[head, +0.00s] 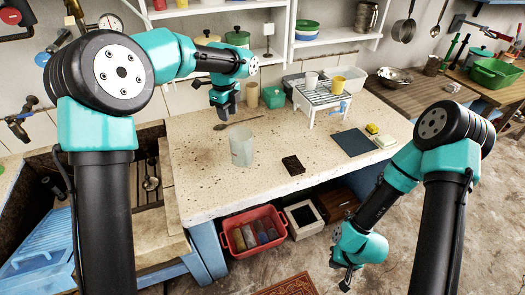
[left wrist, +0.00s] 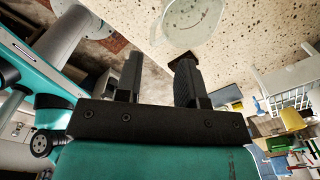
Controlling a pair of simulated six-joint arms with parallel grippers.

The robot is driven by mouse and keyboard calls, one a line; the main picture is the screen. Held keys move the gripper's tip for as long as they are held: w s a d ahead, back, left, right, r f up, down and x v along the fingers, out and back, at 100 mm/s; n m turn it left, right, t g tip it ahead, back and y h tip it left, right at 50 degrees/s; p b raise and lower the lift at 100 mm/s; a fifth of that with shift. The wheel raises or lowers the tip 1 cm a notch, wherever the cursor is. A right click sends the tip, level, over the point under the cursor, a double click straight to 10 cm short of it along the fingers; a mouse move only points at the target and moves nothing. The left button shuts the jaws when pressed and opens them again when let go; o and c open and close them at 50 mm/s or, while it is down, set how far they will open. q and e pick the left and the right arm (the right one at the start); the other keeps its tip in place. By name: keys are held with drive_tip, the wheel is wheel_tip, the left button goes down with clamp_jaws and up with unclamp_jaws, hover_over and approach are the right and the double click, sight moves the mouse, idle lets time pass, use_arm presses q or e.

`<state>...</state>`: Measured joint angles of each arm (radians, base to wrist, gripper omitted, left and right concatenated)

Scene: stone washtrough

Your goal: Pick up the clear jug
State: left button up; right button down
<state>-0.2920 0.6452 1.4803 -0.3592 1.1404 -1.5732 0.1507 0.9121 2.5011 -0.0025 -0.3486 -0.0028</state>
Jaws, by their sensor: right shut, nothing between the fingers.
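The clear jug (head: 241,149) stands upright on the speckled stone worktop (head: 205,185), left of its middle. In the left wrist view the jug (left wrist: 192,22) shows at the top, beyond the fingertips and a little to the right. My left gripper (head: 222,122) is behind and slightly left of the jug in the head view. Its two fingers (left wrist: 158,72) are apart with nothing between them. My right gripper (head: 345,284) is shut and empty, low in front of the worktop over the floor.
A small rack (head: 322,93) with cups stands further back right, with a dark mat (head: 354,142) nearer. A red crate (head: 250,232) is below the worktop.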

use_arm(q)
drive_tip(key=shift+w+d+r+m, duration=0.25)
drive_tip(key=shift+w+d+m, duration=0.05)
drive_tip(key=shift+w+d, duration=0.1)
hover_over(235, 153)
wheel_tip(235, 153, down, 12)
drive_tip(key=shift+w, duration=0.3)
drive_tip(key=shift+f, duration=0.1)
drive_tip(key=shift+s+f, duration=0.1)
drive_tip(key=shift+f, duration=2.55)
